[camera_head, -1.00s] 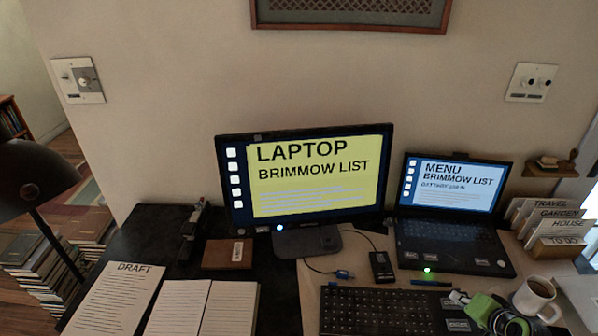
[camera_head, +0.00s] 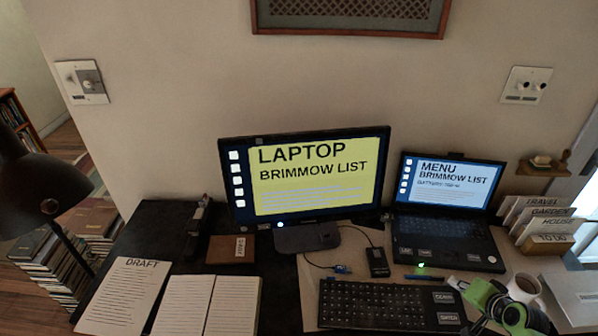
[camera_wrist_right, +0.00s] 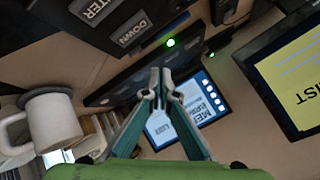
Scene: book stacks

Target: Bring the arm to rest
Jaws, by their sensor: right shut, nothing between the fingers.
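My right gripper (camera_head: 462,286) is at the lower right in the head view, green and grey. It is over the desk between the keyboard and the white mug, and partly covers the mug. In the right wrist view the fingertips (camera_wrist_right: 160,78) are together with nothing between them. My left gripper is not in view.
The black keyboard (camera_head: 375,305) is left of the gripper, and the mug (camera_head: 524,287) is behind it. The open laptop (camera_head: 445,240), monitor (camera_head: 290,215) and card holder (camera_head: 545,245) stand farther back. Papers (camera_head: 125,295) and an open notebook (camera_head: 210,305) lie at left.

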